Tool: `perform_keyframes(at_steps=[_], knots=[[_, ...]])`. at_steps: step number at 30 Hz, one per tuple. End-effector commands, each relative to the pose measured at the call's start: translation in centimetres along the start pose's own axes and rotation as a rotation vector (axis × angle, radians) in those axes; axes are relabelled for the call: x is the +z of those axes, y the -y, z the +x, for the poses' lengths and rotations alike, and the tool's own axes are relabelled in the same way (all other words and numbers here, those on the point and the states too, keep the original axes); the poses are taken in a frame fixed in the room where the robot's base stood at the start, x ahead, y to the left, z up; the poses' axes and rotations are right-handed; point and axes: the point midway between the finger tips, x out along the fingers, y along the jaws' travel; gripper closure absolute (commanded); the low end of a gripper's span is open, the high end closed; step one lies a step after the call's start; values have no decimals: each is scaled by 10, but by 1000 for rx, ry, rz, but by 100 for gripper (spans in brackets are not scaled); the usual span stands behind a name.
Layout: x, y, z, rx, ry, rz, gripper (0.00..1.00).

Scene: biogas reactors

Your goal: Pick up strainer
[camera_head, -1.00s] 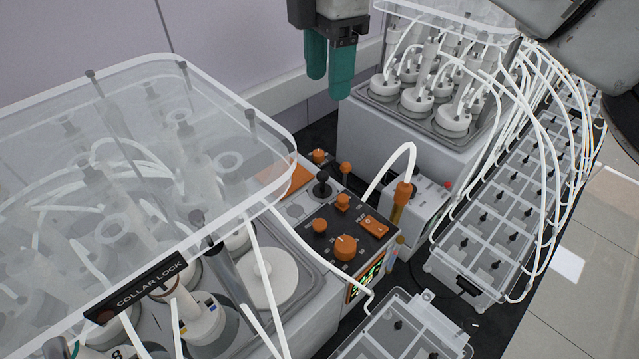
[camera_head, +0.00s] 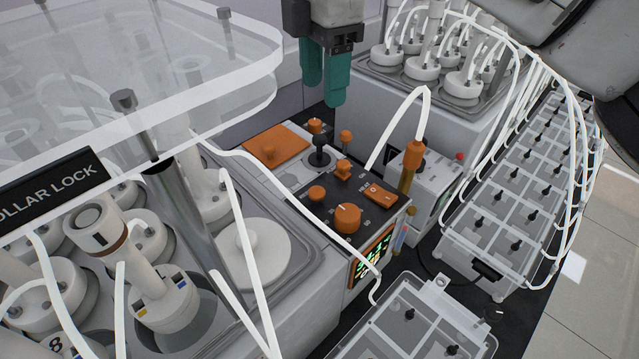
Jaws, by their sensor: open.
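I cannot make out a strainer for certain in the head view. My gripper (camera_head: 324,96) hangs at the top centre with its two teal fingers pointing down and a narrow gap between them. It is open, and nothing shows between the fingers. It appears in front of the back wall, above and behind the control box (camera_head: 330,185) with orange knobs and a black joystick.
A reactor bath with clear lid (camera_head: 190,60) fills the left. A second bath (camera_head: 400,125) with white-capped bottles stands behind. An orange-collared probe (camera_head: 415,150) with a white tube stands right of the control box. Clear compartment trays (camera_head: 500,230) and loose tubes fill the right.

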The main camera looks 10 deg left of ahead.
Motion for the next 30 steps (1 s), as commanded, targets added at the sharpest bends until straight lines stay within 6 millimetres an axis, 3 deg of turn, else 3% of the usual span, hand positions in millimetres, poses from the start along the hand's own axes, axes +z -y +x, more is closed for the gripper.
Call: perform_keyframes(at_steps=[9,30], knots=[[0,0,42,-2,1,0,46],[-4,-2,109,0,0,2,46]])
